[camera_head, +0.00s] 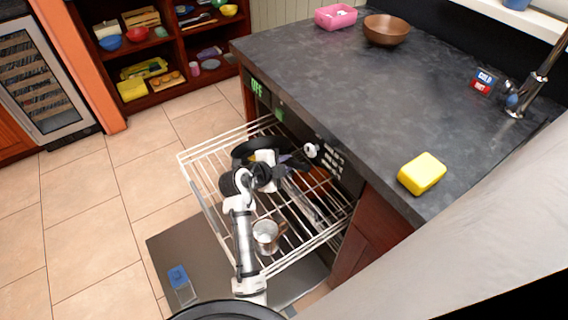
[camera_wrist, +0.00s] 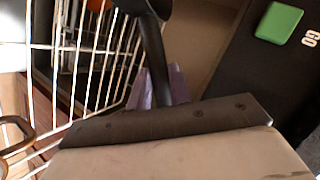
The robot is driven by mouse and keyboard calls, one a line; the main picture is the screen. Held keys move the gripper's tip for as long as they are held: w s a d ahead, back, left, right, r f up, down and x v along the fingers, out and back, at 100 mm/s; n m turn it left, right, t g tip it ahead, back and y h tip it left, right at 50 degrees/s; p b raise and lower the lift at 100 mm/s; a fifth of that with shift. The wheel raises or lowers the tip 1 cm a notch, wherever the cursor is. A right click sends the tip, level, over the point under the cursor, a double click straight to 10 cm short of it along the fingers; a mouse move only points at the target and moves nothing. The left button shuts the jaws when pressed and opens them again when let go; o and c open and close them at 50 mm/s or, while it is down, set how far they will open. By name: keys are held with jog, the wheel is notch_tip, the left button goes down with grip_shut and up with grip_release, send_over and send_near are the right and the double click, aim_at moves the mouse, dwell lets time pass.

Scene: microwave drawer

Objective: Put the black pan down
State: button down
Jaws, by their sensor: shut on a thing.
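The black pan (camera_head: 246,149) is at the back of the wire rack (camera_head: 212,150) of the pulled-out dishwasher drawer. My gripper (camera_head: 270,168) overlaps it in the head view, so part of the pan is hidden. In the wrist view a black handle (camera_wrist: 154,52) runs down to my gripper (camera_wrist: 168,108), which is shut on it. I cannot tell whether the pan touches the rack wires.
A metal cup (camera_head: 265,234) stands in the rack's front part. Its wires also show in the wrist view (camera_wrist: 95,75). The dark countertop (camera_head: 330,90) is beside the rack, with a yellow sponge (camera_head: 422,174), brown bowl (camera_head: 386,30) and pink container (camera_head: 335,16). Its middle is clear.

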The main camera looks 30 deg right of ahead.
jog(key=c, duration=1.3)
grip_release()
jog(key=v, duration=1.2)
jog(key=shift+r+b, duration=0.3)
jog(key=shift+r, duration=0.25)
jog(key=shift+w+a, duration=0.1)
